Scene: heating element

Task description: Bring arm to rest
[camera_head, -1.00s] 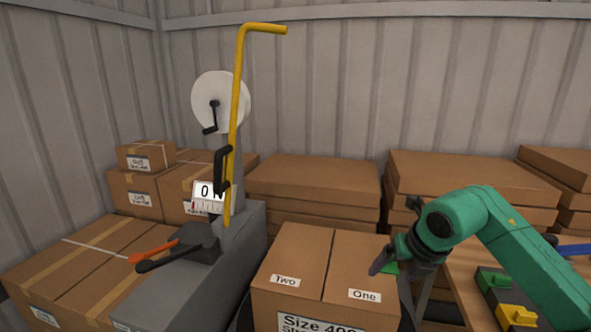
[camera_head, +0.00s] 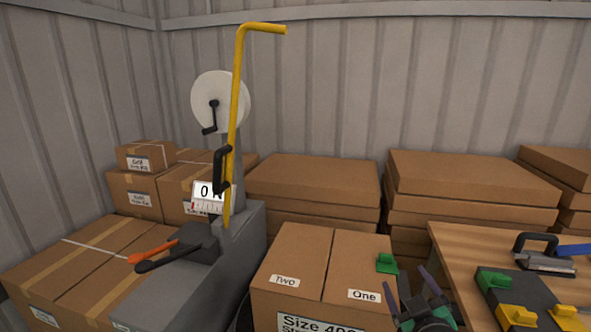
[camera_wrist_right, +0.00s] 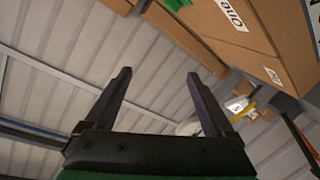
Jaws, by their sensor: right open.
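My right gripper (camera_head: 412,278) is low at the bottom right of the head view, its dark fingers pointing up and spread apart. The wrist view shows the same two fingers (camera_wrist_right: 156,75) open with nothing between them. A green block (camera_head: 386,263) rests on the carton marked One (camera_head: 358,265), near its back right corner, just left of my right fingers. The block also shows at the top edge of the wrist view (camera_wrist_right: 176,4). The rest of my right arm is mostly below the picture. My left gripper is not in view.
A grey machine (camera_head: 235,235) with a yellow lever (camera_head: 236,110) and a white reel stands left of centre. A wooden table (camera_head: 460,240) at the right bears a dark tray with green and yellow blocks and a black-handled tool (camera_head: 545,258). Stacked cartons line the wall.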

